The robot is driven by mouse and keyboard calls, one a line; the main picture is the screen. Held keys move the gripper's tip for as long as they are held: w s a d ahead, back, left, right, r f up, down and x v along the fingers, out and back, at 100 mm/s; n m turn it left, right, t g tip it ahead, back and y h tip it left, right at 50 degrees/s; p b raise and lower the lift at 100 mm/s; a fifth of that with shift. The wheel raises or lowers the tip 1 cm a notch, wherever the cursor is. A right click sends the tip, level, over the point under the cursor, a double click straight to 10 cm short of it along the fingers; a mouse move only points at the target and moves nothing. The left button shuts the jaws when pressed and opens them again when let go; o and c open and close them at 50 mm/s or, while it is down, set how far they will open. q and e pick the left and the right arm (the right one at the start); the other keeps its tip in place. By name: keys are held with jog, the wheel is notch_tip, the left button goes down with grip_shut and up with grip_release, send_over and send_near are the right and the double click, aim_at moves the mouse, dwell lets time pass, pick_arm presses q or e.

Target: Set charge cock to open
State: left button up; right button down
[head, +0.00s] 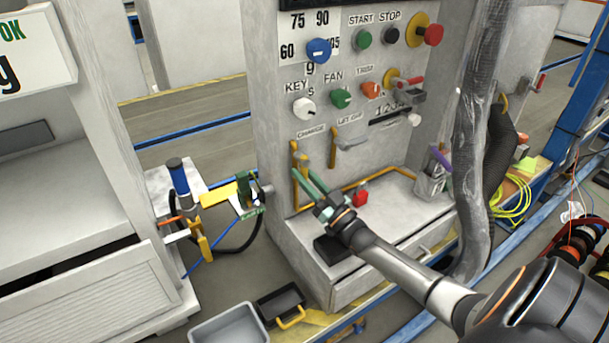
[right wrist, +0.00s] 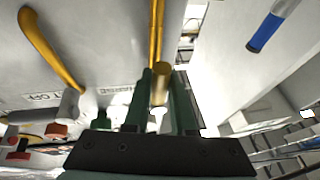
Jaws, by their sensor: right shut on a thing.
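The charge cock (head: 296,150) is a yellow lever on the front of the grey control cabinet, under the CHARGE label (head: 311,132). My right gripper (head: 303,179) has green fingers and reaches it from the lower right. The right wrist view shows the yellow lever (right wrist: 161,80) end-on between the two fingers of my right gripper (right wrist: 160,95), which is shut on it. The fingers hide part of the lever and of the label behind. My left gripper is not in view.
A second yellow lever (head: 332,150) stands close to the right, also in the right wrist view (right wrist: 48,47). Knobs and buttons sit above. A thick grey hose (head: 474,120) hangs at the right. Grey bins (head: 230,328) stand on the floor below.

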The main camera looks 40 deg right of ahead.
jog(key=shift+r, duration=0.1)
jog(key=c, duration=0.8)
grip_release()
jog(key=shift+o, duration=0.2)
jog(key=shift+s+f, duration=0.25)
jog(key=shift+s, duration=0.05)
jog(key=s+d+p, duration=0.1)
jog(key=s, duration=1.3)
jog(key=shift+f, duration=0.4)
